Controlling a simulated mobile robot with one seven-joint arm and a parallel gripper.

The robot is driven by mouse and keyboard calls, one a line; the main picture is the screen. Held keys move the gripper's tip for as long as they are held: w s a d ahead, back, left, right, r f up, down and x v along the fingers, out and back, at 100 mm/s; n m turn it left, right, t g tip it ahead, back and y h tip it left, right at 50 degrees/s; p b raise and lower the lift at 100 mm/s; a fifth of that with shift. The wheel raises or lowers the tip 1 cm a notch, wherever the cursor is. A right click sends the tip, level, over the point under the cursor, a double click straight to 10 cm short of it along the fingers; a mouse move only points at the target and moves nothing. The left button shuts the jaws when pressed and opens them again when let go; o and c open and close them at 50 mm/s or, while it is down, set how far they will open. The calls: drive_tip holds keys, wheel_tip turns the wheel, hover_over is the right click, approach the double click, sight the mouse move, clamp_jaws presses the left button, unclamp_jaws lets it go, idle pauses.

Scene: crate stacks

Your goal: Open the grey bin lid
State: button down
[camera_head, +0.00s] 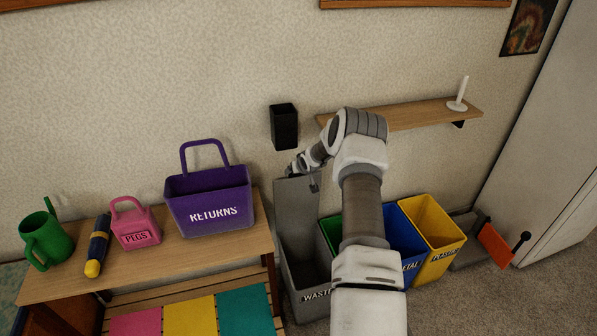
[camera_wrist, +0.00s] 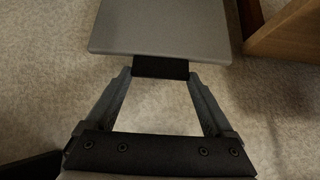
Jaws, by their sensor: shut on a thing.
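The grey bin (camera_head: 318,297), marked with a word starting "WASTE", stands on the floor right of the wooden bench. Its grey lid (camera_head: 297,215) is raised and stands upright at the back of the bin, so the bin's top is open. My gripper (camera_head: 302,172) is at the lid's top edge. In the wrist view, my gripper (camera_wrist: 161,70) has its fingers on the two ends of a dark tab (camera_wrist: 161,68) on the edge of the lid (camera_wrist: 160,25). My forearm hides part of the bins to the right.
Green (camera_head: 329,232), blue (camera_head: 408,240) and yellow (camera_head: 437,225) open bins stand right of the grey one. The bench (camera_head: 150,262) holds a purple basket (camera_head: 210,190) close by. A black wall holder (camera_head: 284,127) and a shelf (camera_head: 425,112) are above.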

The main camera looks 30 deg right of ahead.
drive_tip(key=shift+c, duration=0.3)
unclamp_jaws()
drive_tip(key=shift+w+d+r, duration=0.1)
drive_tip(key=shift+w+r, duration=0.05)
drive_tip(key=shift+r, duration=0.15)
drive_tip(key=shift+o, duration=0.3)
drive_tip(key=shift+f, duration=0.1)
drive_tip(key=p+v, duration=0.2)
drive_tip(key=v, duration=1.5)
drive_tip(key=shift+s+p, duration=0.3)
drive_tip(key=shift+p, duration=0.1)
drive_tip(key=shift+r, duration=0.2)
